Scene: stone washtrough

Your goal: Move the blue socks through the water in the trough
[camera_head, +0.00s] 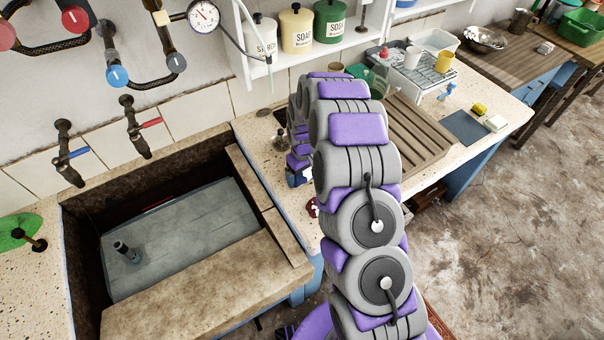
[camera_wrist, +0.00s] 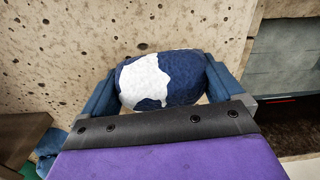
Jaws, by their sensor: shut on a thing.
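In the wrist view my gripper (camera_wrist: 160,84) is shut on a rounded dark blue bundle with a white patch, the blue socks (camera_wrist: 186,76). One finger is on each side of the bundle, with speckled counter beyond it. In the head view my arm hides the socks, and the fingers cannot be made out clearly. The stone trough (camera_head: 195,300) is at the left, with grey water (camera_head: 185,235) inside. The trough's stone edge and dark inside also show at the right of the wrist view (camera_wrist: 248,45). The bundle appears beside the trough, not in the water.
A dark upright pipe (camera_head: 126,252) stands in the water. Two taps with blue (camera_head: 72,153) and red (camera_head: 145,125) handles hang above the trough. A ribbed wooden board (camera_head: 405,135) lies on the counter right of my arm. A blue thing (camera_wrist: 48,148) shows at lower left in the wrist view.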

